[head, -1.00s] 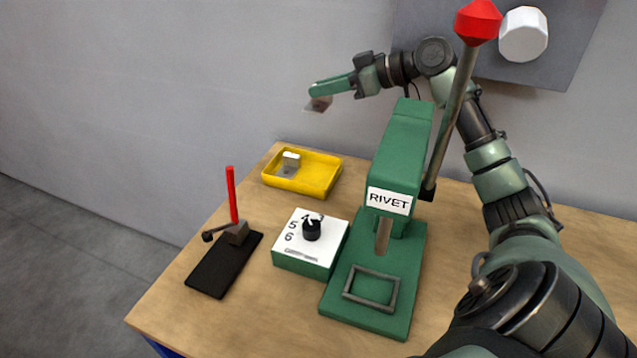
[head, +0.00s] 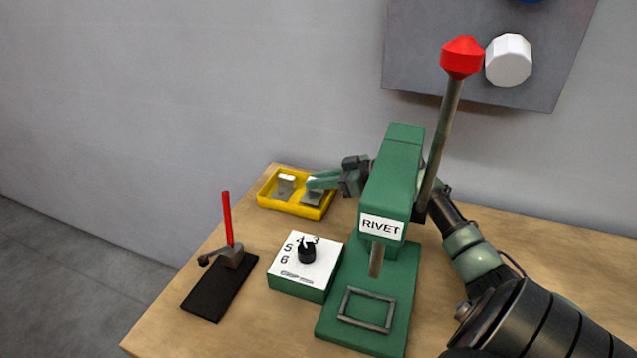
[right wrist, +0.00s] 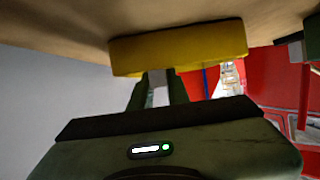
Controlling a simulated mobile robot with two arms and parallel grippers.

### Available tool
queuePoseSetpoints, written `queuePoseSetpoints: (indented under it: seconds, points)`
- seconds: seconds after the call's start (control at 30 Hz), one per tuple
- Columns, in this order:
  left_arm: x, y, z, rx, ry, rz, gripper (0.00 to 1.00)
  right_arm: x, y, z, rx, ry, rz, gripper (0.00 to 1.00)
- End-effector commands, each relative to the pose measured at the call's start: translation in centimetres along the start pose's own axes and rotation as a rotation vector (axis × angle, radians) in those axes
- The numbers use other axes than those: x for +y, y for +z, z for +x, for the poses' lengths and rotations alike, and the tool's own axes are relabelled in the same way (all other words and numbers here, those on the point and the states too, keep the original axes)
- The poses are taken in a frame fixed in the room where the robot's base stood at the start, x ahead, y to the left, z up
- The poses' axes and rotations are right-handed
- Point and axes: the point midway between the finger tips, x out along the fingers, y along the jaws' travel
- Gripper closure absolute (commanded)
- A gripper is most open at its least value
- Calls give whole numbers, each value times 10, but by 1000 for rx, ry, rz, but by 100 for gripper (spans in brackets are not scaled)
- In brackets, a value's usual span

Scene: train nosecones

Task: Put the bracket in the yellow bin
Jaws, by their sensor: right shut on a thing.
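The yellow bin (head: 288,206) stands at the back left of the wooden table. My right gripper (head: 314,183) is at the right end of the bin, shut on a grey bracket (head: 312,198). The bracket appears inside or just over the bin's right half; I cannot tell whether it touches the floor. In the right wrist view, the fingers (right wrist: 159,93) reach toward the yellow bin (right wrist: 180,47), with a pale part of the bracket between them. My left gripper is not in view.
Another grey and white bracket (head: 285,186) lies in the bin's left half. The green rivet press (head: 392,190) stands in front of my right arm. A white-topped dial box (head: 300,268) and a black plate with a red lever (head: 215,287) stand nearer.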

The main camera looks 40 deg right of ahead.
Motion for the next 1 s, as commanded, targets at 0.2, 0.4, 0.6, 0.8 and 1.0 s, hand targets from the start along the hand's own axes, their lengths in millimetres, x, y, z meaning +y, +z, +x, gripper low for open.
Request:
queuePoseSetpoints:
  seconds: [0.2,0.4,0.6,0.8,1.0]
  points:
    - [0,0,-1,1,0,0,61,0,9,4,2,1,-1,100]
    - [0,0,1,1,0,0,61,0,10,4,1,1,-1,100]
    - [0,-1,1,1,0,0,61,0,11,5,1,1,-1,74]
    - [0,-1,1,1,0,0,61,0,10,4,1,1,-1,74]
    - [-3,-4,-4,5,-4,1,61,-2,3,6,1,1,-3,74]
